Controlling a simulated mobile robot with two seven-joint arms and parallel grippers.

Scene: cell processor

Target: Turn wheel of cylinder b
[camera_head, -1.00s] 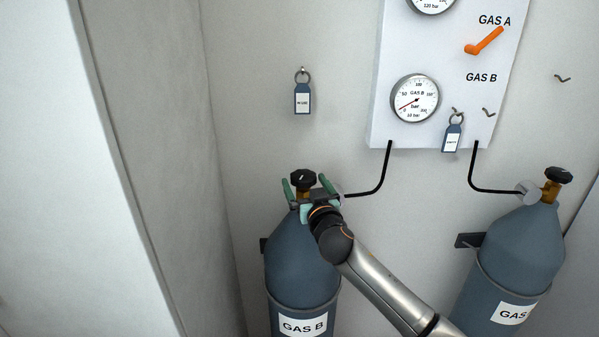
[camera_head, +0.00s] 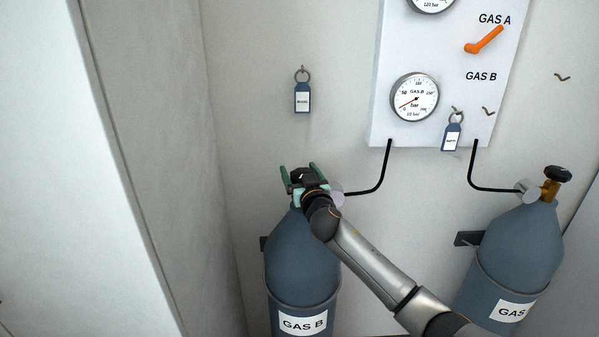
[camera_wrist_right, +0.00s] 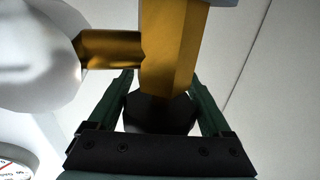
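The gas B cylinder (camera_head: 302,255) stands upright at lower centre in the head view, labelled GAS B. Its black wheel (camera_head: 300,173) is partly covered by my right gripper (camera_head: 298,174). In the right wrist view, the dark wheel (camera_wrist_right: 160,112) sits between the two green fingers of my right gripper (camera_wrist_right: 161,88), below the brass valve stem (camera_wrist_right: 172,50). The fingers are apart, one on each side of the wheel, with narrow gaps seeming to show; contact is not clear. My left gripper is not in view.
A second cylinder (camera_head: 518,255) with a black wheel (camera_head: 557,174) stands at right. Black pipes (camera_head: 383,175) run up to the gauge panel (camera_head: 385,130). The panel has an orange handle (camera_head: 485,40). Tags hang on the wall (camera_head: 302,98) and panel (camera_head: 452,138).

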